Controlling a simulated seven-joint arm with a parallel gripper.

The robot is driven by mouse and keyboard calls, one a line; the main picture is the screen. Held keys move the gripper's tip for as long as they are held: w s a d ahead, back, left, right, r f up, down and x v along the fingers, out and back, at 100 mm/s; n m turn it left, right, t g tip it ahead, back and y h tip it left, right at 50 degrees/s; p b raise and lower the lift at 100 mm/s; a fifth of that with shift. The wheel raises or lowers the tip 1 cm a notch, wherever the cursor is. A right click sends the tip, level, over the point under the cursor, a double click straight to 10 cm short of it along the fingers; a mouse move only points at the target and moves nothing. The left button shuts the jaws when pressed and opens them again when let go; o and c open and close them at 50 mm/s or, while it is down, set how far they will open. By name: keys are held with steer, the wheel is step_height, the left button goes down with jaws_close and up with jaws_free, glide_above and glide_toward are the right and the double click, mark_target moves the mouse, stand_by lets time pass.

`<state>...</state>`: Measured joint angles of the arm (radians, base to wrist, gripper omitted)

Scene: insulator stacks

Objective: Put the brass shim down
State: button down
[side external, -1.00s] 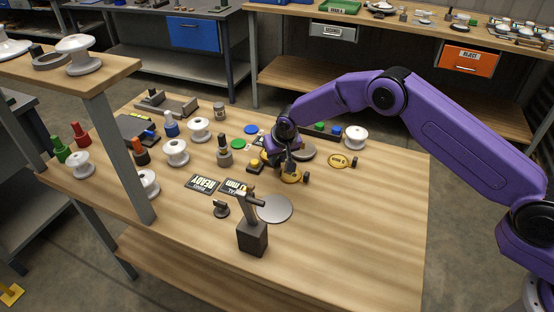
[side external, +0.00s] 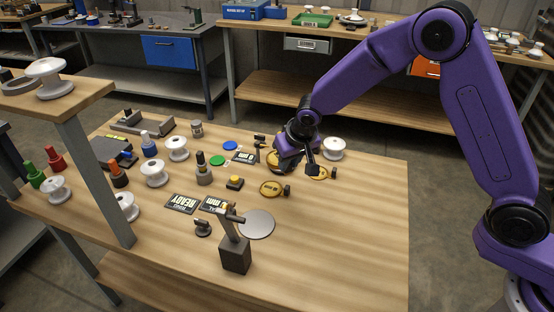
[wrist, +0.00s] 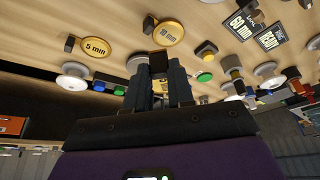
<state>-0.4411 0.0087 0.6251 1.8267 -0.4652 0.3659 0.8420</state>
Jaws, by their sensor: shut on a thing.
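My gripper (wrist: 160,68) is shut, with a dark block, apparently a shim's tab, between its fingers in the wrist view. In the side view my gripper (side external: 311,167) is low over the far right of the bench. A brass shim (side external: 278,164) shows just left of it, partly covered by the hand. Whether this shim rests on something or hangs just above is unclear. Two more brass shims with dark knobs lie on the bench: one marked 10 mm (wrist: 170,33), in front of the hand (side external: 270,189), and one marked 5 mm (wrist: 93,47), beside it (side external: 318,174).
A white insulator (side external: 334,148) stands behind the gripper. A yellow-topped button (side external: 235,183), label plates (side external: 182,203), a grey disc (side external: 257,225) and a dark post stand (side external: 235,253) are to the left and front. The bench's front right is clear.

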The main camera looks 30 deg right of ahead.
steer(key=shift+s+d+r, duration=0.25)
steer(key=shift+s+r, duration=0.05)
steer(key=shift+s, duration=0.25)
steer(key=shift+s+d+r, duration=0.25)
steer(key=shift+s, duration=0.25)
steer(key=s+d+r, duration=0.2)
steer(key=s+d, duration=0.3)
steer(key=d, duration=0.5)
steer(key=s+d+r, duration=0.2)
steer(key=s+d, duration=0.3)
steer(key=d, duration=0.6)
steer(key=w+a+f+n+g+y, duration=0.1)
steer(key=w+a+f+n, duration=0.3)
steer(key=a, duration=0.5)
steer(key=w+a+f+n+g+y, duration=0.1)
steer(key=a+f+n+y, duration=0.1)
steer(key=a+n, duration=0.5)
steer(key=w+a+f+n+g+y, duration=0.1)
steer(key=w+a+f+n, duration=0.2)
steer(key=a, duration=0.8)
steer(key=shift+m, duration=0.3)
steer(key=shift+s+a+f, duration=0.1)
steer(key=shift+f, duration=1.5)
steer(key=shift+s+a+f, duration=0.1)
steer(key=shift+f, duration=1.45)
steer(key=shift+f, duration=0.6)
steer(key=c, duration=0.9)
jaws_free()
